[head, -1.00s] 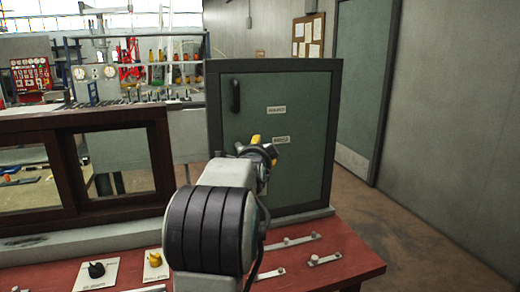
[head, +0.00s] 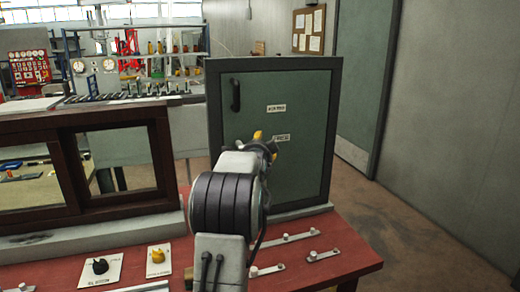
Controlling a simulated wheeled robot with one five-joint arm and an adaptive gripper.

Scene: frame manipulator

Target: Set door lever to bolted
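A green cabinet door (head: 300,185) in a dark frame stands at the back of the red bench. A black lever handle (head: 236,95) hangs upright near the door's upper left. Two small white labels are on the door, an upper one (head: 276,108) and a lower one (head: 282,138); their text is too small to read surely. My gripper (head: 265,138), with yellow parts at its end, is in front of the door, below and right of the handle and apart from it in the picture. My arm hides part of the door's lower left. Whether the fingers are open is unclear.
A brown sliding window frame (head: 88,204) stands left of the cabinet. The red bench (head: 340,250) carries a black knob (head: 99,266), a yellow knob (head: 157,256) and metal slide bars (head: 285,239). Open floor (head: 420,240) lies to the right.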

